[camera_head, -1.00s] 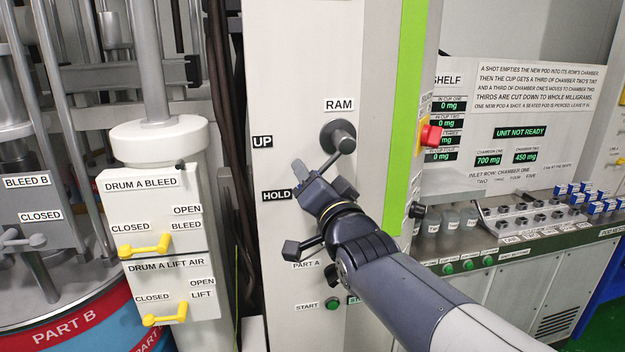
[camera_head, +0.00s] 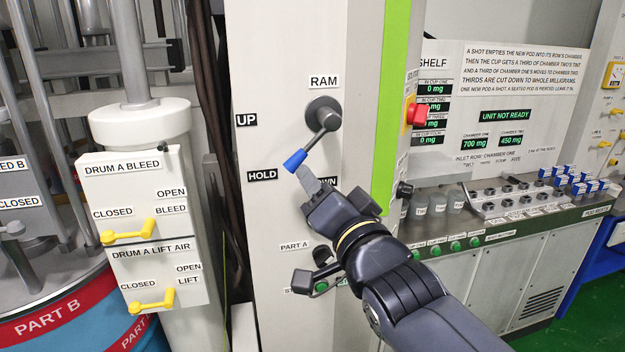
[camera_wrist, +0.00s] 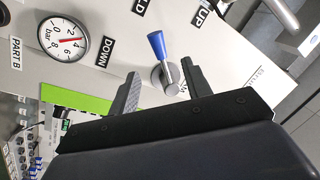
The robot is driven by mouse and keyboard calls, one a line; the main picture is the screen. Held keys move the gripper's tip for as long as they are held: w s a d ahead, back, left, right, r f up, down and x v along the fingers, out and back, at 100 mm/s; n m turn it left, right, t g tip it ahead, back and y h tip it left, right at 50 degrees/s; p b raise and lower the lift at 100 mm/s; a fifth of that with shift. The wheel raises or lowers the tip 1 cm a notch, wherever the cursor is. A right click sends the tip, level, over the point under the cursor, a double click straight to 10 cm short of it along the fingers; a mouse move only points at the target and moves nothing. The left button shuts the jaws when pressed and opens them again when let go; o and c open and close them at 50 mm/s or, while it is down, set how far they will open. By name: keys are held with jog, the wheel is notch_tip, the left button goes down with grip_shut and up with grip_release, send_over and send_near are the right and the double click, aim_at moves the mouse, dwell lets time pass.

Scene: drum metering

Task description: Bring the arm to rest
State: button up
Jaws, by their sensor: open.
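The RAM lever (camera_head: 318,137) has a grey hub and a blue-tipped handle that slants down and left, its tip near the HOLD label (camera_head: 262,176). In the wrist view the blue handle (camera_wrist: 157,46) shows between and beyond the fingers, pointing towards HOLD. My gripper (camera_head: 332,186) is just below and right of the blue tip in the head view. My gripper (camera_wrist: 160,68) is open, with nothing between its fingers. The lever looks free of both fingers, though the depth gap is hard to judge. Part of the DOWN label is hidden behind my gripper.
A box with yellow DRUM A valve handles (camera_head: 128,231) stands at left. A red knob (camera_head: 417,115) juts from the column's right side. A bench (camera_head: 520,222) with cups and pods lies at right. A pressure gauge (camera_wrist: 62,38) shows in the wrist view.

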aim_at(301, 162)
jog(key=shift+s+d+f, duration=0.1)
jog(key=shift+s+d, duration=0.1)
jog(key=shift+s, duration=0.2)
jog(key=shift+w, duration=0.1)
jog(key=shift+p+x, duration=1.05)
jog(key=shift+x, duration=4.35)
jog(key=shift+s+f, duration=0.1)
jog(key=shift+s, duration=0.15)
